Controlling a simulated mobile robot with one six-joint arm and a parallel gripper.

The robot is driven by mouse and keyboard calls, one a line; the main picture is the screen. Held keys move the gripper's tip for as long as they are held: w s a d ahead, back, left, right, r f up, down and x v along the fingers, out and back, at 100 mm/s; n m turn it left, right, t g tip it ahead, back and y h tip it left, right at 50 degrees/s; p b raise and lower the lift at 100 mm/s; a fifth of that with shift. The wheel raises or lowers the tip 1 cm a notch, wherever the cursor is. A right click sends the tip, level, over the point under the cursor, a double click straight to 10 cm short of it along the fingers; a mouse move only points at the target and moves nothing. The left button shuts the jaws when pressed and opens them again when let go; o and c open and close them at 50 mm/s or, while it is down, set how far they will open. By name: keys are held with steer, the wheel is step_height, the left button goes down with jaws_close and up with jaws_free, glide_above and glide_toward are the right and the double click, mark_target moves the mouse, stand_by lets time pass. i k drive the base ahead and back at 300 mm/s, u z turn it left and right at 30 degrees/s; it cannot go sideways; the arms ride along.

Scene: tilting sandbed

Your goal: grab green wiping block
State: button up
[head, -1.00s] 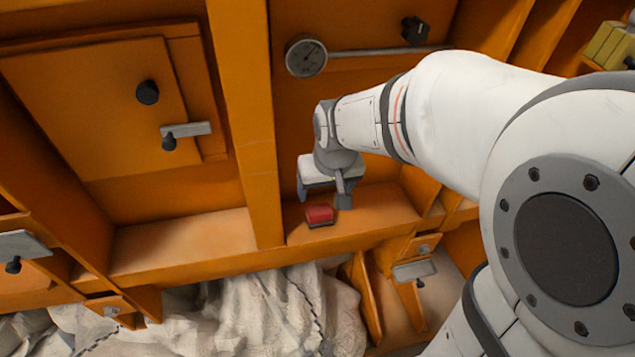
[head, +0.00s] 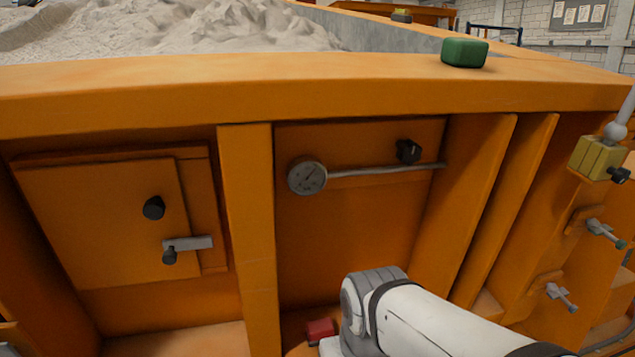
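The green wiping block (head: 464,52) sits on the top orange rim of the sandbed, at the upper right of the head view. It looks like a rounded box and is in plain sight, with nothing touching it but the rim. My arm comes in from the lower right, and its wrist is low in the picture, well below the green block. My gripper's fingers are below the bottom edge of the view.
A red block (head: 320,331) lies on the lower ledge beside my wrist. A gauge (head: 306,176) with a pipe and a black knob (head: 408,151) sit on the panel. The orange rim (head: 250,90) overhangs it. A yellow box (head: 597,158) with a rod stands at right.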

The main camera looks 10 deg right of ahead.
mark_target(456, 52)
steer(key=k, duration=1.15)
steer(key=z, duration=0.1)
steer(key=i, duration=0.75)
steer(key=z, duration=0.55)
